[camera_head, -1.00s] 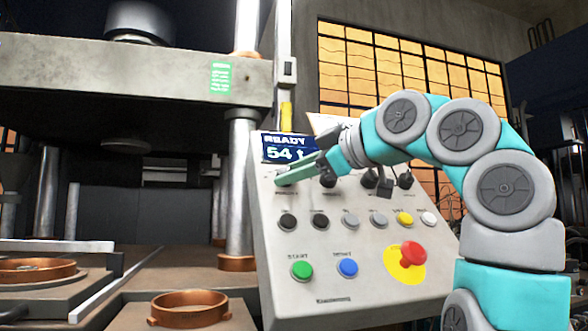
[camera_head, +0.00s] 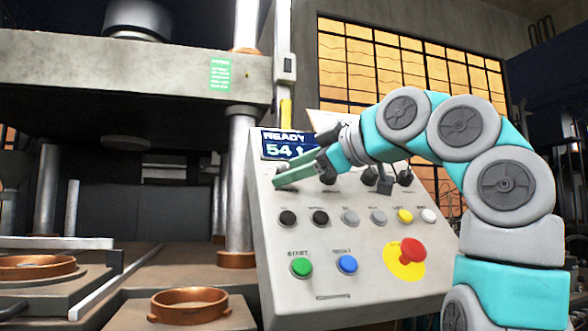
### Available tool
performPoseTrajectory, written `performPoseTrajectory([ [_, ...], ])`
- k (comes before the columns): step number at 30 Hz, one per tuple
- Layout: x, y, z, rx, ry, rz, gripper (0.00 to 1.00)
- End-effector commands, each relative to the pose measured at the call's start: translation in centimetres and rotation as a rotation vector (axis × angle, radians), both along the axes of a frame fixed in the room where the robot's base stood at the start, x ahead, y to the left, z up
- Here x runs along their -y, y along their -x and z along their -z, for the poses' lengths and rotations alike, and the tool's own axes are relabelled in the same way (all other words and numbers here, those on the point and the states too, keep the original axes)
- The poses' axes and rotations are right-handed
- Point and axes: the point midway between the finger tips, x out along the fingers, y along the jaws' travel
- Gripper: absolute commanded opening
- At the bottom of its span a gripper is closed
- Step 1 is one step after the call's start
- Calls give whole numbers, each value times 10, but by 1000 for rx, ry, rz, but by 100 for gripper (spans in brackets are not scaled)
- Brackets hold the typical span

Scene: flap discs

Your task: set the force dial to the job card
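The control panel (camera_head: 335,290) stands tilted in the middle of the view. Its display (camera_head: 288,146) reads READY and 54 with a unit beside it. My gripper (camera_head: 279,183) reaches in from the right, with its green fingers at the dial at the upper left of the panel, below the display. The fingers cover most of that dial, so its pointer is hidden. I cannot tell how far apart the fingers are. A pale card (camera_head: 328,119) shows partly behind my wrist at the panel's top edge; its writing is not readable.
Dark knobs (camera_head: 405,177) sit right of my gripper. A row of small buttons, a green START button (camera_head: 301,267), a blue button (camera_head: 347,265) and a red emergency stop (camera_head: 412,250) lie below. The press column (camera_head: 239,190) stands close to the left of the panel.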

Motion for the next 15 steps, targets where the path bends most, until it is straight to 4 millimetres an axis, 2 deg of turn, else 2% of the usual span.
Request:
performPoseTrajectory([
  [1,0,0,0,0,0,0,64],
  [3,0,0,0,1,0,1,71],
  [15,5,5,-2,2,-1,1,71],
])
